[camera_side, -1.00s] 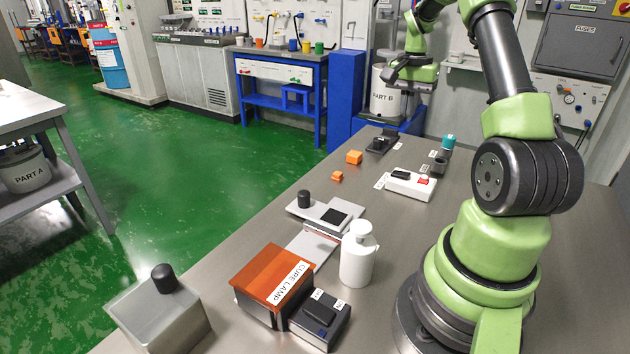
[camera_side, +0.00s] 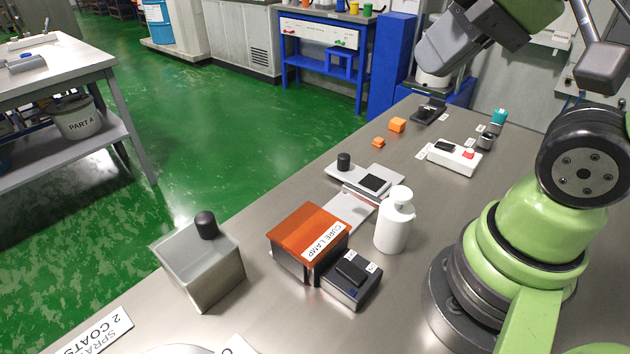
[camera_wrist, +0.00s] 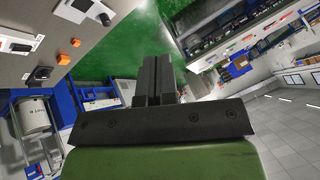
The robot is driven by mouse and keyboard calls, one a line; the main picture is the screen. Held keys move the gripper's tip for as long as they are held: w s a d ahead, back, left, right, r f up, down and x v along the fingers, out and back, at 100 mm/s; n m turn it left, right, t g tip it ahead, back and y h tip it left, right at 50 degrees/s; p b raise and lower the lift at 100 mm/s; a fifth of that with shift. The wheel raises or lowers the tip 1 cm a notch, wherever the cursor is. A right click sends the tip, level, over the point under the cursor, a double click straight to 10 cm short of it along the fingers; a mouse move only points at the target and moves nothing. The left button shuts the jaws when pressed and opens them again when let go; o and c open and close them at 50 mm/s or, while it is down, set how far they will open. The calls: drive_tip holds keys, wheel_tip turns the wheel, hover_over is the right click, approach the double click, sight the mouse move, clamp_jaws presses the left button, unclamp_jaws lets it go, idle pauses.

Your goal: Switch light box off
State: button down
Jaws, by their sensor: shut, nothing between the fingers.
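No thing in view is readably labelled light box, and I cannot tell which one it is. A white box (camera_side: 455,157) with a black rocker and a red button sits toward the back of the bench; it also shows at the left of the wrist view (camera_wrist: 16,41). A dark switch box (camera_side: 351,281) with a black rocker and small white labels stands beside the orange-topped cure lamp (camera_side: 308,238). My gripper (camera_wrist: 153,62) is shut and empty in the wrist view, apart from these things, with the green floor behind its fingers. Its fingertips are not clear in the side view.
A white bottle (camera_side: 394,222) stands right of the cure lamp. A white plate device (camera_side: 365,181) with a black square lies behind it. Orange blocks (camera_side: 397,125), a dark stand (camera_side: 428,112) and a grey box (camera_side: 198,262) with a black knob are also on the bench.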

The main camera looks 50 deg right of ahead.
drive_tip(key=w+d+r+m+g+h, duration=0.1)
drive_tip(key=w+d+m+g+h, duration=0.1)
drive_tip(key=w+d+m, duration=0.35)
drive_tip(key=m+g, duration=0.7)
drive_tip(key=m, duration=0.1)
hover_over(449, 146)
drive_tip(key=w, duration=0.2)
wheel_tip(449, 146, down, 15)
drive_tip(key=f, duration=0.4)
drive_tip(key=s+f, duration=0.1)
drive_tip(key=f, duration=0.8)
drive_tip(key=shift+s+f, duration=0.1)
drive_tip(key=shift+s, duration=0.25)
